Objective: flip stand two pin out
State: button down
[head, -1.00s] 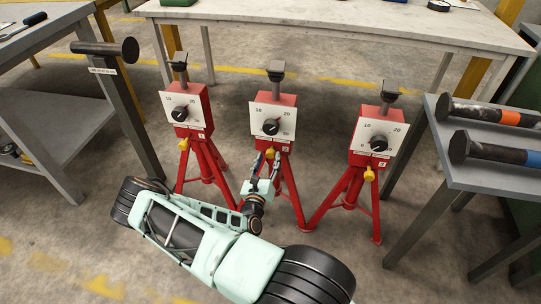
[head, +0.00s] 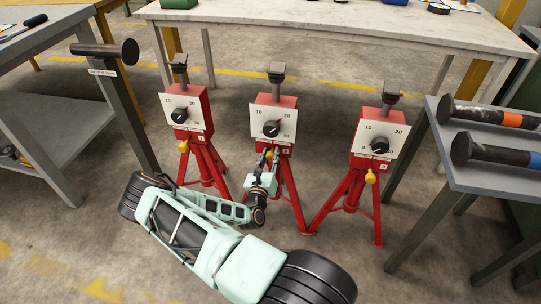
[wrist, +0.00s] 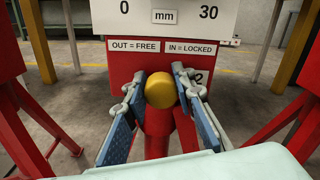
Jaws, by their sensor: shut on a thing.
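Stand two (head: 275,135) is the middle red tripod stand, with a white dial plate (head: 272,121) and a number 2 partly showing in the wrist view. Its pin ends in a round yellow knob (wrist: 162,89) below the labels "OUT = FREE" and "IN = LOCKED" (wrist: 163,48). My gripper (head: 268,157) is at the knob, low on the front of the stand. In the wrist view the two blue-padded fingers of my gripper (wrist: 162,92) are shut on the knob from left and right. The pin shaft behind the knob is hidden, so I cannot tell whether it is in or out.
Similar red stands with yellow knobs stand to the left (head: 187,115) and right (head: 379,140). A grey bench (head: 500,175) at the right holds dark rollers with orange and blue bands. A long pale table (head: 350,22) is behind. The tripod legs sit close beside my gripper.

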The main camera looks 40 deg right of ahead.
jog(key=p+v, duration=0.2)
jog(key=v, duration=0.1)
jog(key=shift+r, duration=0.1)
jog(key=shift+s+a+f, duration=0.15)
jog(key=shift+s+f, duration=0.05)
jog(key=shift+f, duration=0.05)
jog(key=c, duration=1.6)
grip_release()
jog(key=shift+r, duration=0.1)
send_near(270, 159)
jog(key=v, duration=0.4)
jog(key=shift+r, duration=0.25)
